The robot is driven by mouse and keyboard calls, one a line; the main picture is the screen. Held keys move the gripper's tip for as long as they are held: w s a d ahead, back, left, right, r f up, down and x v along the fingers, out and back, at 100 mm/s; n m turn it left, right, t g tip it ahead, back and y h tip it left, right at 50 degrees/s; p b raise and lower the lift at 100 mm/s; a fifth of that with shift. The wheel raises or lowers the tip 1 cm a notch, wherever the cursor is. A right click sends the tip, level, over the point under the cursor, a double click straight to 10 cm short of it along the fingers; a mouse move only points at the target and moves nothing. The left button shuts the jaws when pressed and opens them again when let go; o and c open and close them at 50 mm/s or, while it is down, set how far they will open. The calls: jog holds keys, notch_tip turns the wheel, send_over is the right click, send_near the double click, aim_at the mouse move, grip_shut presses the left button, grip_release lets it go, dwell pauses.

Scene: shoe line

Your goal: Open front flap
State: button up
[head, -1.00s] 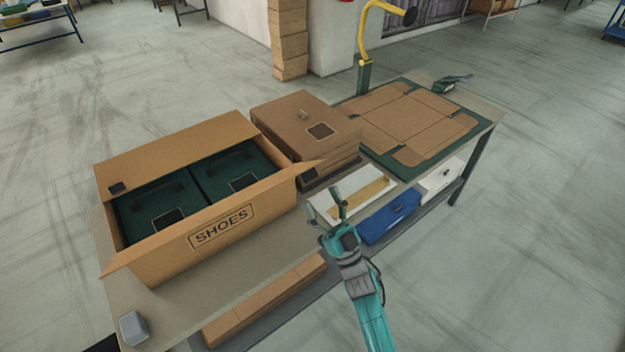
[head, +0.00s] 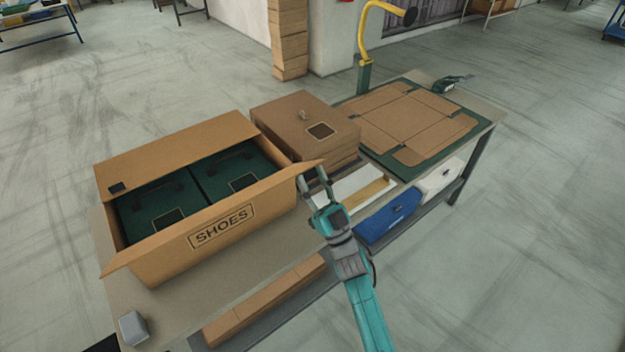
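A large cardboard box (head: 170,262) marked SHOES stands on the left part of the table. Two dark green shoe boxes (head: 240,168) lie inside it. Its back flap (head: 175,150) stands up and leans outward.
Brown closed boxes (head: 300,122) are stacked behind the gripper. A flat cardboard blank (head: 410,115) lies on a green mat (head: 376,158). A yellow-armed stand (head: 364,50) rises behind. White and blue bins (head: 388,218) sit along the front. A grey block (head: 133,327) is at the near left corner.

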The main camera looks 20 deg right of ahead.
aim_at(308, 169)
grip_shut()
jog(key=shift+s+r+x, duration=0.15)
jog(key=shift+x, duration=1.1)
jog(key=shift+s+r+x, duration=0.15)
jog(key=shift+x, duration=1.1)
jog(key=o, duration=1.2)
grip_release()
jog(key=shift+s+d+r, duration=0.1)
jog(key=shift+d, duration=0.05)
jog(key=shift+f, duration=0.2)
jog(key=shift+s+f, duration=0.1)
jog(key=shift+f, duration=0.2)
jog(key=v, duration=1.1)
jog(key=shift+s+d+f, duration=0.1)
